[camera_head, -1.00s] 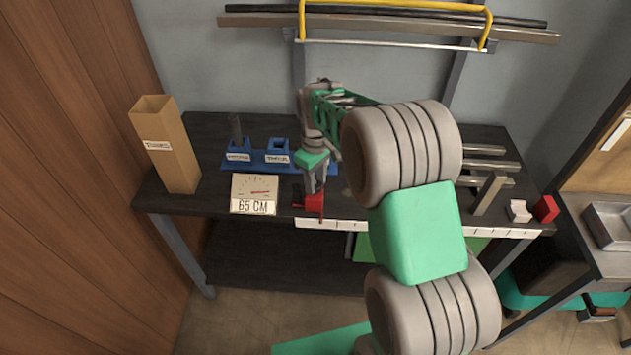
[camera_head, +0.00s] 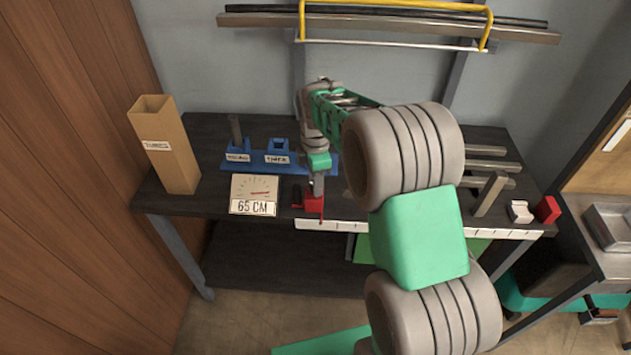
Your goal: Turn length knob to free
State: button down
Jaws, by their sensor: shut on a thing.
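A red part (camera_head: 314,204), which looks like the length knob on its stop, sits at the front edge of the dark workbench, at the left end of the white ruler strip (camera_head: 331,225). My gripper (camera_head: 317,192) points down onto it from above and is shut on it. The fingers are small in the view, and the grip hides part of the knob. I cannot read any free or lock marking. A dial card (camera_head: 254,187) left of the knob has a red needle and a sign (camera_head: 253,207) reading 65 CM.
A tall cardboard tube box (camera_head: 166,146) stands at the bench's left end. A blue holder (camera_head: 277,156) with labelled slots lies behind the dial. Metal tubes (camera_head: 487,166) and a red block (camera_head: 547,209) are at the right. My arm covers the bench's middle.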

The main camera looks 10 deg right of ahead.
jog(key=shift+r+n, duration=0.1)
jog(key=shift+n, duration=1.5)
jog(key=c, duration=1)
grip_release()
jog(key=shift+o, duration=0.2)
notch_tip(320, 180, up, 8)
jog(key=shift+f+b, duration=0.15)
jog(key=shift+b, duration=0.3)
